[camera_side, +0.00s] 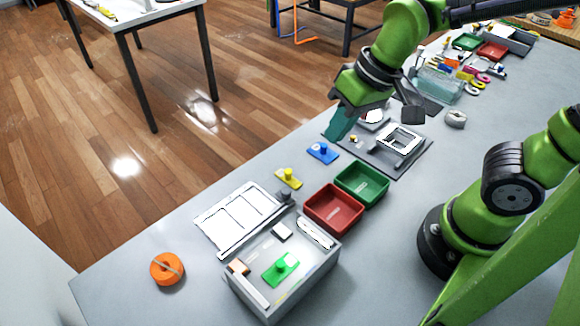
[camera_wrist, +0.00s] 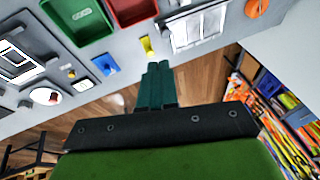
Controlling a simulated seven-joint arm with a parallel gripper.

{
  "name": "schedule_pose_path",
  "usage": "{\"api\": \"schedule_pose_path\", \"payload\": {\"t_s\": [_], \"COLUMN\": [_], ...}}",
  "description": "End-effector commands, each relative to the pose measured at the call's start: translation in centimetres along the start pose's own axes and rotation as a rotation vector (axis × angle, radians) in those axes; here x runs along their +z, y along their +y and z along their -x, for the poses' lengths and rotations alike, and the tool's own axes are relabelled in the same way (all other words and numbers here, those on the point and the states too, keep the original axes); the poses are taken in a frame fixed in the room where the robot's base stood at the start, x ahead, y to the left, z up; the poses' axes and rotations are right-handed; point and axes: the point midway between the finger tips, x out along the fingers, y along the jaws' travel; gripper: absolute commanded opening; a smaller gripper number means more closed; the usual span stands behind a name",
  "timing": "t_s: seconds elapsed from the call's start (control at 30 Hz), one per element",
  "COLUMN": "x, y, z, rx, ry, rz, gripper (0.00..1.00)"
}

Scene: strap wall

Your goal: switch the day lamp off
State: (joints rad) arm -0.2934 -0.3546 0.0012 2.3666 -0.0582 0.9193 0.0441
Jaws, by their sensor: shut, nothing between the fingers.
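A dark grey panel (camera_side: 408,165) lies on the grey table, with a raised white square frame (camera_side: 402,139) on it. A small orange piece (camera_side: 354,139) and a round white piece with red (camera_side: 373,116) sit at its far side. They also show at the left of the wrist view, as an orange spot (camera_wrist: 71,73) and a white disc (camera_wrist: 45,96). I cannot tell which part is the day lamp or its switch, or whether it is lit. My gripper (camera_side: 337,133) is shut and empty, its teal fingers near the panel's left corner in the side view; contact cannot be told.
Blue (camera_side: 323,152) and yellow (camera_side: 288,178) knobbed plates lie nearby. Green (camera_side: 380,196) and red (camera_side: 323,225) bins and a grey box (camera_side: 267,314) stand in front. A clear bin (camera_side: 436,85) is behind the panel. Bare table lies around the orange disc (camera_side: 167,268).

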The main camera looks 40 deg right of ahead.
Motion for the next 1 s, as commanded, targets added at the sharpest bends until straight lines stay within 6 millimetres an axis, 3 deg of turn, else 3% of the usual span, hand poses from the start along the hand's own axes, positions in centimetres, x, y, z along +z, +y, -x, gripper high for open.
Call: {"api": "schedule_pose_path", "payload": {"t_s": [0.03, 0.2, 0.4, 0.77, 1.0], "x": [0.0, 0.2, 0.0, -0.1, 0.0], "y": [1.3, 4.2, 5.7, 5.8, 2.8], "z": [1.5, 4.9, 7.1, 7.1, 4.3], "rx": [-0.016, -0.037, -0.034, -0.033, -0.047], "ry": [0.064, 0.225, 0.33, 0.33, 0.182], "rz": [-0.038, -0.136, -0.2, -0.202, -0.09], "gripper": [0.0, 0.0, 0.0, 0.0, 0.0]}}
